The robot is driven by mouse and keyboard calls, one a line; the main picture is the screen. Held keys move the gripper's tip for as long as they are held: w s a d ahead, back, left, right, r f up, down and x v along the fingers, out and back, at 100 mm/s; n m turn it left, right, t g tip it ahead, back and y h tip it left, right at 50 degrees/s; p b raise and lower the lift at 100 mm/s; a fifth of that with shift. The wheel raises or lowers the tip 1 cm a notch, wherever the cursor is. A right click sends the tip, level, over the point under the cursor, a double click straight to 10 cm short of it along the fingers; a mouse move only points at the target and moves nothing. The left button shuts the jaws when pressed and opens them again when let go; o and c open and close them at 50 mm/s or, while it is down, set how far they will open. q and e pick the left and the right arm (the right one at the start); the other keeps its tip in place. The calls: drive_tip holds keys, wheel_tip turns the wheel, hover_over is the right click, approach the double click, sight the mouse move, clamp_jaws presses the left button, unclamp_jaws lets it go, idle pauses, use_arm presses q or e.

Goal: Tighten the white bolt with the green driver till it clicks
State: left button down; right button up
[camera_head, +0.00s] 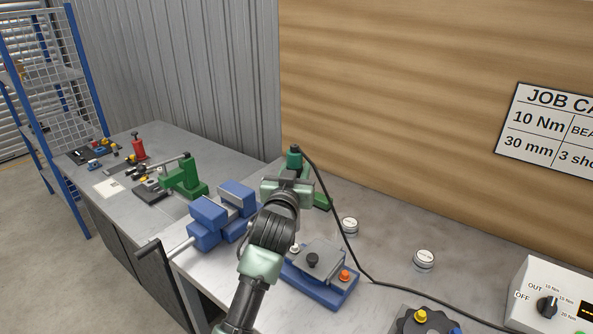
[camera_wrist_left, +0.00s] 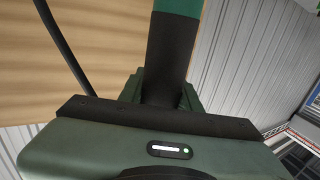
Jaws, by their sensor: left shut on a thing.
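The green driver (camera_head: 294,158) stands roughly upright, with a black cable running from its top. My left gripper (camera_head: 290,183) is shut on it. In the left wrist view the driver's dark grip (camera_wrist_left: 168,60) and green upper part rise beyond the gripper body; its lower end is hidden. A small white bolt (camera_head: 294,249) shows at the left of a grey plate on a blue fixture (camera_head: 325,289), beside my arm and nearer the camera than the gripper. The driver is apart from this bolt. My right gripper is not in view.
The fixture also carries a black knob (camera_head: 312,260) and an orange bolt (camera_head: 344,275). A blue vise (camera_head: 222,214) stands left of my arm. Two round white-topped pieces (camera_head: 350,225) and a control box (camera_head: 545,300) are at right. The cable crosses the bench between them.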

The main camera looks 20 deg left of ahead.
use_arm(q)
wheel_tip(320, 180, down, 6)
drive_tip(key=b, duration=0.4)
drive_tip(key=shift+r, duration=0.1)
idle(0.5)
